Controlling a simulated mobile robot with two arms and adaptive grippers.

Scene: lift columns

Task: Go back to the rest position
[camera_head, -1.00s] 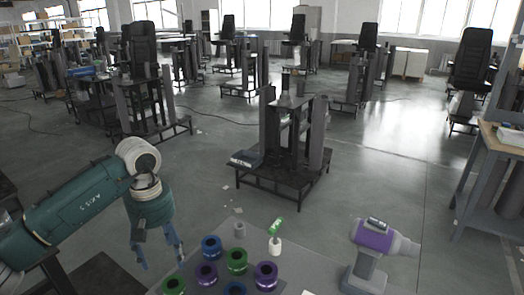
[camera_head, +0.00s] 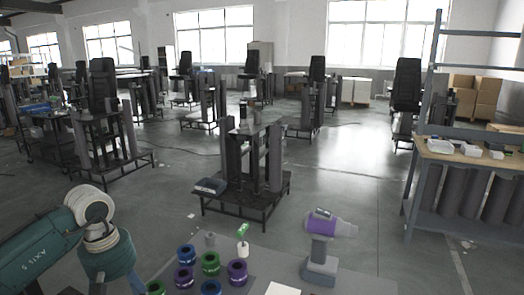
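My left arm comes in from the lower left in the head view. Its green wrist points down at the bottom edge, and the gripper itself is cut off below the frame. My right arm and gripper are not in view. A grey table (camera_head: 375,284) lies along the bottom edge. On it stand several blue, green and purple ring-shaped parts, such as a green one (camera_head: 210,263) and a purple one (camera_head: 237,272). A purple and grey power drill (camera_head: 325,243) stands upright to their right.
A lift column unit (camera_head: 250,160) stands on a low black frame beyond the table. A workbench (camera_head: 465,155) with white trays and shelves is at the right. More columns and black chairs (camera_head: 406,87) stand farther back. The grey floor between is open.

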